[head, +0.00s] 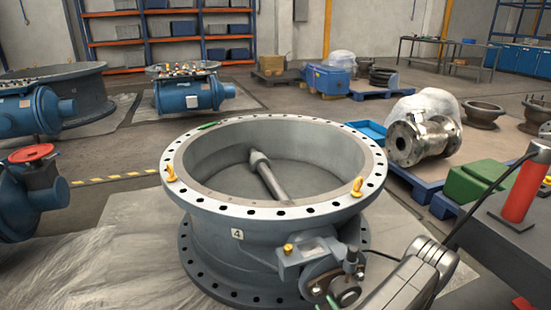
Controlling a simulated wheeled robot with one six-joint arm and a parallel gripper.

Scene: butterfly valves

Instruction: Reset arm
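A large grey butterfly valve (237,265) stands upright in the middle, its round bore facing up. A shaft lies across the inside of its bore. My gripper (408,282) appears as a grey jointed part at the bottom right, in front of the actuator's right side. Its fingertips are not clear, and I cannot tell whether it touches the valve.
Blue-bodied valves (195,96) stand at the left and back left, one with a red handwheel (32,153). A dark table (500,250) with a red cylinder (523,192) is close on the right. Behind it are a green box (478,182) and a metal valve (425,142) on a blue pallet.

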